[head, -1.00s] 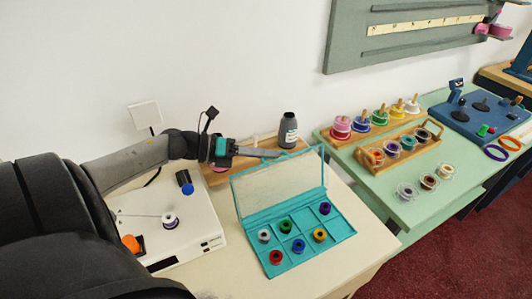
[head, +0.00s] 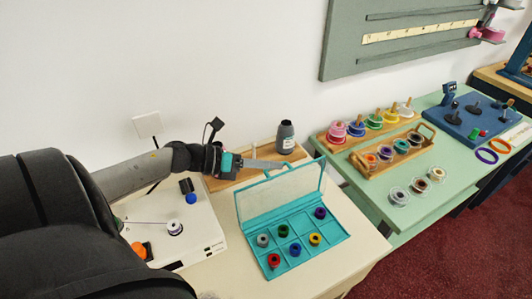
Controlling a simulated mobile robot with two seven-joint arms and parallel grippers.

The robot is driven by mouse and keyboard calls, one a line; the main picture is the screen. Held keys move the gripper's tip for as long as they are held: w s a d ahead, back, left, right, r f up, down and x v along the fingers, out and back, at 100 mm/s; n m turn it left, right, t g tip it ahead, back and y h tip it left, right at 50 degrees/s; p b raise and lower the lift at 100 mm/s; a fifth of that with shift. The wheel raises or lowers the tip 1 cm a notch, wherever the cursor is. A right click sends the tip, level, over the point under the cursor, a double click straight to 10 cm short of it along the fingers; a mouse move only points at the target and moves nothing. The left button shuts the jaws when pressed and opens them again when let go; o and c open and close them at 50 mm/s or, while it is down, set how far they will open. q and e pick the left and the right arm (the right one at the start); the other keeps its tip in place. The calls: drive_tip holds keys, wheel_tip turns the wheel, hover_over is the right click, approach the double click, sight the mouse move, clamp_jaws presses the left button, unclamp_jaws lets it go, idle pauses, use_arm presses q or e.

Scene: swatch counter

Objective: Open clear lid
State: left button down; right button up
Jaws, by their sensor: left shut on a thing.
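The teal box (head: 337,238) stands on the cream counter with its clear lid (head: 285,190) raised from the back hinge edge and tilted back. The lid is a see-through panel in a teal frame. Small coloured spools, such as a red one (head: 274,260) and a purple one (head: 320,213), sit in several of its compartments. My left gripper (head: 276,166) reaches in from the left and is shut on the lid's top edge; the fingertips are small and partly hidden there. My right gripper is not in view.
A wooden tray (head: 228,182) and a dark bottle (head: 285,137) stand behind the lid, close to my gripper. A white device (head: 205,235) is left of the box. A green table (head: 425,200) with spool racks is at the right.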

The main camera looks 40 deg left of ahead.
use_arm(q)
drive_tip(key=shift+s+d+r+p, duration=0.25)
drive_tip(key=shift+d+p, duration=0.3)
drive_tip(key=shift+s+d+r+p, duration=0.2)
drive_tip(key=shift+d+r+p, duration=0.05)
drive_tip(key=shift+d+p, duration=0.3)
drive_tip(key=c, duration=0.9)
unclamp_jaws()
drive_tip(key=shift+s+a, duration=0.1)
drive_tip(key=shift+a, duration=0.05)
drive_tip(key=p+v, duration=0.1)
drive_tip(key=v, duration=1.4)
drive_tip(key=shift+r, duration=0.15)
